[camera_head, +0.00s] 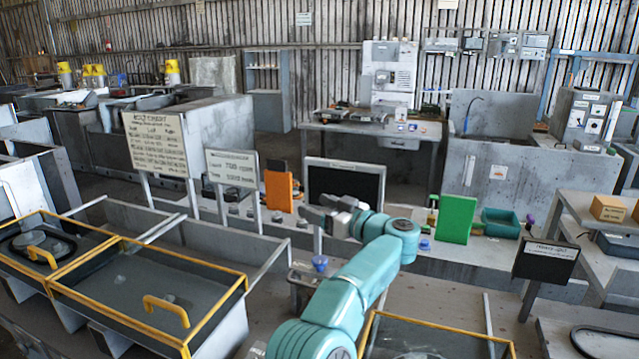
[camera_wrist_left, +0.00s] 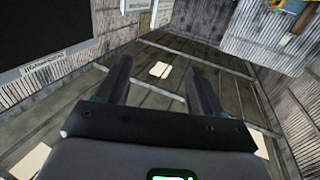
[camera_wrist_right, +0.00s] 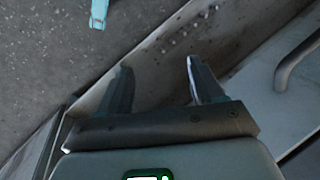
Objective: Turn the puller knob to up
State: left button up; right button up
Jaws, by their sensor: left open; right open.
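I cannot tell which part is the puller knob. A blue knob (camera_head: 320,263) on a grey block stands left of my left arm in the head view. A grey control panel (camera_head: 590,117) with dials and labels stands at the far right. My left gripper (camera_head: 328,213) is in front of the dark screen; its open jaws (camera_wrist_left: 157,70) are empty in the left wrist view. My right gripper (camera_wrist_right: 158,68) is open and empty, and shows only in the right wrist view, over a grey ledge. No knob is clear between either gripper's fingers.
A dark framed screen (camera_head: 345,183), an orange board (camera_head: 278,190) and a green board (camera_head: 458,219) stand on the long bench. Yellow-edged tanks (camera_head: 150,258) fill the left. A black sign (camera_head: 545,262) stands at right. A curved grey bar (camera_wrist_right: 296,58) is right of my right gripper.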

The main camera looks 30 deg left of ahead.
pick_arm(q)
notch_tip(320, 180, up, 6)
jog(key=p, duration=0.3)
jog(key=shift+f, duration=0.15)
